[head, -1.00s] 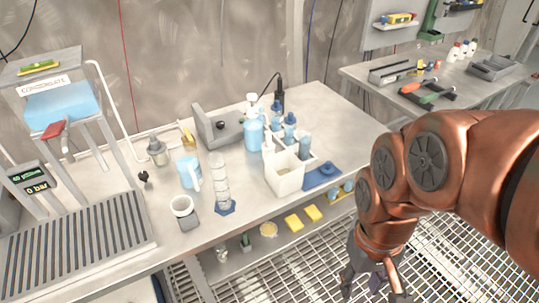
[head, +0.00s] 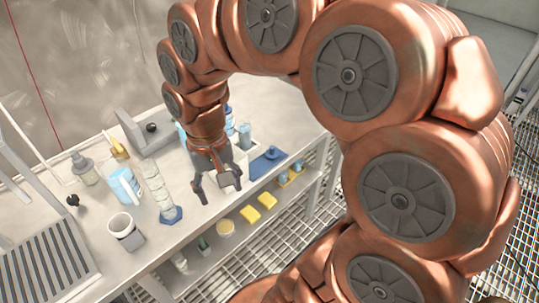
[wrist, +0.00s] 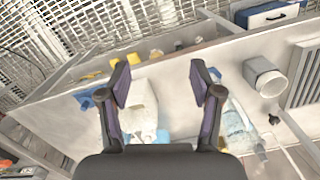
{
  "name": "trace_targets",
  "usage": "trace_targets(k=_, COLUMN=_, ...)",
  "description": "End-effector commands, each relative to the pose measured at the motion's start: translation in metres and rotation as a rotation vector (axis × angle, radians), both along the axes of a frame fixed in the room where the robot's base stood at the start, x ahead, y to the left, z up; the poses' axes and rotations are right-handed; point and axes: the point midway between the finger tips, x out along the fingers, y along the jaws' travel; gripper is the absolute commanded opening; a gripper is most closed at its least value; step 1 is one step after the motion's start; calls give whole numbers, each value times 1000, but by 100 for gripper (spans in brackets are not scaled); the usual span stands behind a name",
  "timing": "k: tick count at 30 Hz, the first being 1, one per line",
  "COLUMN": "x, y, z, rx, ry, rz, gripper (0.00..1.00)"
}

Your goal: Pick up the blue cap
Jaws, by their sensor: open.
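A small round blue piece, possibly the blue cap (head: 270,152), sits on a flat blue tray (head: 262,168) at the bench's front edge; it is too small to be sure. The tray also shows in the wrist view (wrist: 86,100), left of my fingers. My gripper (head: 218,186) is open and empty, pointing down above the bench's front edge, left of the tray. In the wrist view my gripper (wrist: 160,85) has both fingers spread over a white box (wrist: 140,104). My arm hides most of this box and the bottles behind it in the head view.
Yellow blocks (head: 266,200) lie on the lower shelf. A grey angled block (head: 150,130) stands behind.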

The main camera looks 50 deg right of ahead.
Motion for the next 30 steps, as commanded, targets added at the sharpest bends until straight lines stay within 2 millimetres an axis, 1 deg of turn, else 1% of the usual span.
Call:
trace_targets(k=1, x=17, y=-11, z=-7, rx=4, ry=-5, rz=-53, gripper=64)
trace_targets(k=3, x=39, y=-29, z=-8, rx=2, ry=-22, rz=-137, gripper=64)
trace_targets(k=5, x=56, y=-46, z=-13, rx=4, ry=-30, rz=-214, gripper=64)
trace_targets(k=6, x=68, y=-60, z=-15, rx=2, ry=-40, rz=-269, gripper=64)
trace_targets(k=8, x=82, y=-81, z=-22, rx=2, ry=-46, rz=-353, gripper=64)
trace_targets(k=10, x=98, y=-109, z=-28, rx=-1, ry=-58, rz=-457, gripper=64)
trace_targets(k=11, x=104, y=-121, z=-33, rx=-2, ry=-60, rz=-503, gripper=64)
trace_targets(k=13, x=115, y=-151, z=-43, rx=-9, ry=-67, rz=-612, gripper=64)
trace_targets(k=15, x=121, y=-181, z=-54, rx=-15, ry=-67, rz=-718, gripper=64)
trace_targets(k=18, x=125, y=-220, z=-68, rx=-27, ry=-72, rz=-853, gripper=64)
trace_targets(k=21, x=124, y=-248, z=-80, rx=-40, ry=-67, rz=-953, gripper=64)
trace_targets(k=24, x=123, y=-267, z=-86, rx=-48, ry=-69, rz=-1018, gripper=64)
trace_targets(k=25, x=122, y=-270, z=-88, rx=-50, ry=-68, rz=-1030, gripper=64)
trace_targets(k=27, x=121, y=-275, z=-91, rx=-54, ry=-67, rz=-1047, gripper=64)
trace_targets(k=30, x=120, y=-277, z=-99, rx=-56, ry=-63, rz=-1053, gripper=64)
